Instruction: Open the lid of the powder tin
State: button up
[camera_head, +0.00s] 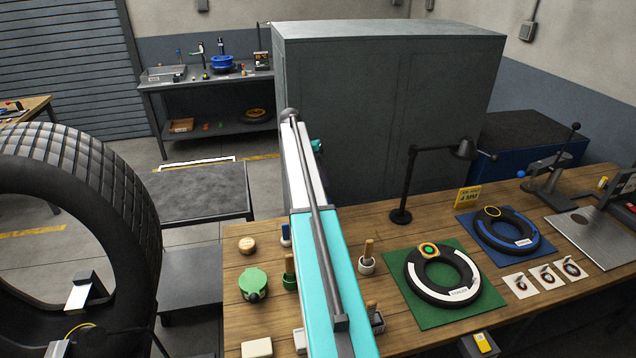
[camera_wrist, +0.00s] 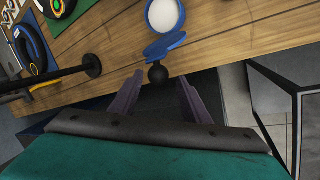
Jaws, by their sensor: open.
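The powder tin (camera_wrist: 165,15) shows at the top of the wrist view as a blue round rim around a white inside. Its blue lid (camera_wrist: 165,46) is swung away from the mouth towards me, so the white inside is uncovered. A black ball knob (camera_wrist: 157,75) shows at the lid's near end. My gripper (camera_wrist: 159,78) is open, with its purple fingers on either side of the knob; I cannot tell whether they touch it. In the head view my arm hides the gripper, and I cannot make out the tin there.
A black lamp (camera_head: 401,214) stands right of my arm. A tyre on a green mat (camera_head: 420,314) and one on a blue mat (camera_head: 467,222) lie farther right. A green-lidded container (camera_head: 253,286) and a wooden round piece (camera_head: 246,244) stand left. A grey cabinet (camera_head: 390,100) rises behind.

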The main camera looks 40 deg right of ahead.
jog(key=p+v, duration=0.1)
jog(key=v, duration=0.5)
jog(key=shift+r, duration=0.2)
dwell(0.5)
